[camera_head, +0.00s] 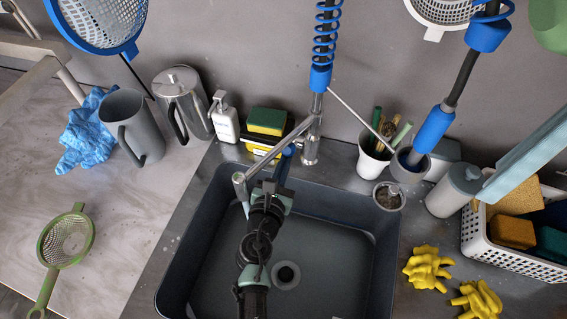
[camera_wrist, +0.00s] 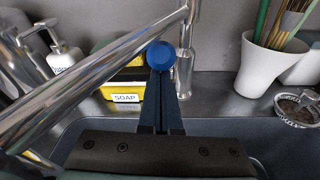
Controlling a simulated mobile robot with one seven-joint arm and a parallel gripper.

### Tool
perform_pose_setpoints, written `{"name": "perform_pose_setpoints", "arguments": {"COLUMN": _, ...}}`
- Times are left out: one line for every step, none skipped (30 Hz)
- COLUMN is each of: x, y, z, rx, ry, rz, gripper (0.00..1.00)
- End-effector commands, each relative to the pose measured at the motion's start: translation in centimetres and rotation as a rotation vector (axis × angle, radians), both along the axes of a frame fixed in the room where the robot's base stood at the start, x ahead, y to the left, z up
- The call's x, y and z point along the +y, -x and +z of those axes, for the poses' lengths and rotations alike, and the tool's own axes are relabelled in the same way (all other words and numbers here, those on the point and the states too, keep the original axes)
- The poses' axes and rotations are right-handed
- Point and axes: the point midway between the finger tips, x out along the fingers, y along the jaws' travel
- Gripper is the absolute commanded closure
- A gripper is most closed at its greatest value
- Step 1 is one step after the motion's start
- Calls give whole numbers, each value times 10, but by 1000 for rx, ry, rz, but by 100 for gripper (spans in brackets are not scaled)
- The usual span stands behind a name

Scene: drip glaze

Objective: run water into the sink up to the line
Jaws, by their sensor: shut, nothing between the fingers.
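The dark grey sink (camera_head: 378,262) is set in the steel counter, with a round drain (camera_head: 287,275) on its floor. I cannot make out a fill line or tell whether water covers the floor. The metal tap (camera_head: 311,145) stands behind the sink, its spout (camera_head: 270,156) reaching left and forward; it crosses the wrist view (camera_wrist: 95,75). A short pale strip hangs below the spout's end; I cannot tell if it is water. My gripper (camera_head: 284,168) is shut and empty over the back of the sink. A blue round knob (camera_wrist: 160,55) is right at its fingertips (camera_wrist: 161,85); contact is unclear.
A soap bottle (camera_head: 225,118) and sponges (camera_head: 266,122) stand behind the sink's left. A white cup of brushes (camera_head: 375,155), a strainer cup (camera_head: 389,196) and yellow gloves (camera_head: 428,268) lie to the right. A blue-coiled hose (camera_head: 326,35) hangs above the tap.

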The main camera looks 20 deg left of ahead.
Motion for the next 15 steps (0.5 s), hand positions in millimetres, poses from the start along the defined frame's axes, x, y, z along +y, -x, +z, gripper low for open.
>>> {"name": "perform_pose_setpoints", "arguments": {"x": 0, "y": 0, "z": 0, "rx": -1, "ry": 0, "rz": 0, "gripper": 100}}
{"name": "perform_pose_setpoints", "arguments": {"x": 0, "y": 0, "z": 0, "rx": -1, "ry": 0, "rz": 0, "gripper": 100}}
{"name": "perform_pose_setpoints", "arguments": {"x": 0, "y": 0, "z": 0, "rx": -1, "ry": 0, "rz": 1, "gripper": 100}}
{"name": "perform_pose_setpoints", "arguments": {"x": 0, "y": 0, "z": -1, "rx": -1, "ry": 0, "rz": 1, "gripper": 100}}
{"name": "perform_pose_setpoints", "arguments": {"x": 0, "y": 0, "z": -1, "rx": -1, "ry": 0, "rz": 1, "gripper": 100}}
{"name": "perform_pose_setpoints", "arguments": {"x": 0, "y": 0, "z": -1, "rx": -1, "ry": 0, "rz": 1, "gripper": 100}}
{"name": "perform_pose_setpoints", "arguments": {"x": 0, "y": 0, "z": -1, "rx": -1, "ry": 0, "rz": 1, "gripper": 100}}
{"name": "perform_pose_setpoints", "arguments": {"x": 0, "y": 0, "z": -1, "rx": -1, "ry": 0, "rz": 1, "gripper": 100}}
{"name": "perform_pose_setpoints", "arguments": {"x": 0, "y": 0, "z": -2, "rx": 0, "ry": 0, "rz": 0, "gripper": 100}}
{"name": "perform_pose_setpoints", "arguments": {"x": 0, "y": 0, "z": -3, "rx": 0, "ry": 1, "rz": 0, "gripper": 100}}
{"name": "perform_pose_setpoints", "arguments": {"x": 0, "y": 0, "z": -4, "rx": 0, "ry": 1, "rz": 0, "gripper": 100}}
{"name": "perform_pose_setpoints", "arguments": {"x": 0, "y": 0, "z": -7, "rx": 0, "ry": 1, "rz": 0, "gripper": 100}}
{"name": "perform_pose_setpoints", "arguments": {"x": 0, "y": -1, "z": -10, "rx": 0, "ry": 0, "rz": 0, "gripper": 100}}
{"name": "perform_pose_setpoints", "arguments": {"x": 0, "y": -1, "z": -13, "rx": 0, "ry": 0, "rz": 0, "gripper": 100}}
{"name": "perform_pose_setpoints", "arguments": {"x": 1, "y": -1, "z": -18, "rx": 0, "ry": 0, "rz": 0, "gripper": 100}}
